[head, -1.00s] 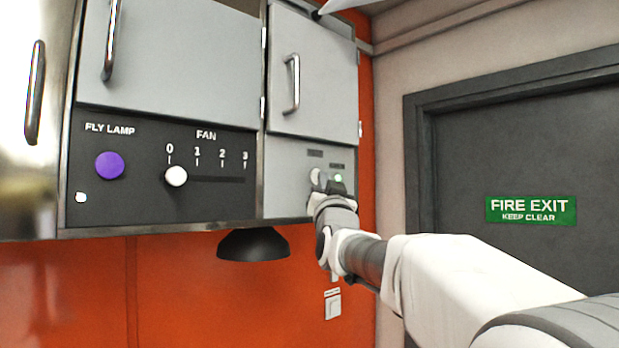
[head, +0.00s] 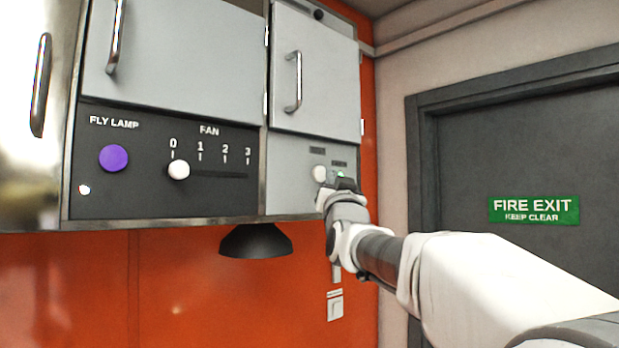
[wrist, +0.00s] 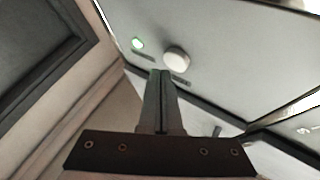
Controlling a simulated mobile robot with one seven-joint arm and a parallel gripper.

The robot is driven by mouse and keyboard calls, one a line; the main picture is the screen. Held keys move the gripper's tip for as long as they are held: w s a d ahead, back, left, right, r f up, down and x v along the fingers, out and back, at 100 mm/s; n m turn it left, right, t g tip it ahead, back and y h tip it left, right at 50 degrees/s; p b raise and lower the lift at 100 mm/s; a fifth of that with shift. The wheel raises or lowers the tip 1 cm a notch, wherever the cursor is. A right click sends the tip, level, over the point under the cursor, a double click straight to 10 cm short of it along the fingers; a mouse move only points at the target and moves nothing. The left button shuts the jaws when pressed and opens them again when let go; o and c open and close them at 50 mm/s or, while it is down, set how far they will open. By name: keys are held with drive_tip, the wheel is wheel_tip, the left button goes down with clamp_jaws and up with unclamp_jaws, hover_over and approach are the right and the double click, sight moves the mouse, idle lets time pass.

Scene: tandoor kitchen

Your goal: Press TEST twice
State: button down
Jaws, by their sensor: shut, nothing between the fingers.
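A round white button (head: 319,173) sits on the grey panel under the right cabinet door, beside a small green lit lamp (head: 341,175). Small labels above them are too blurred to read. In the wrist view the white button (wrist: 176,59) and the green lamp (wrist: 137,43) both show, with the button nearer the fingertips. My gripper (head: 341,185) is shut and empty, in front of the panel just right of and below the button. In the wrist view the shut fingertips (wrist: 161,73) appear just short of the button, apart from it; the exact gap is unclear.
To the left, a dark panel holds a purple FLY LAMP button (head: 113,158) and a FAN slider (head: 179,170) at 0. A black lamp shade (head: 255,241) hangs below. A wall switch (head: 335,307) is lower down. A dark door with a FIRE EXIT sign (head: 534,210) stands right.

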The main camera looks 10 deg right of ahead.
drive_tip(key=s+d+b, duration=0.1)
drive_tip(key=s+b, duration=0.1)
drive_tip(key=s+d+b, duration=0.2)
idle(0.5)
drive_tip(key=shift+s, duration=0.15)
idle(2.4)
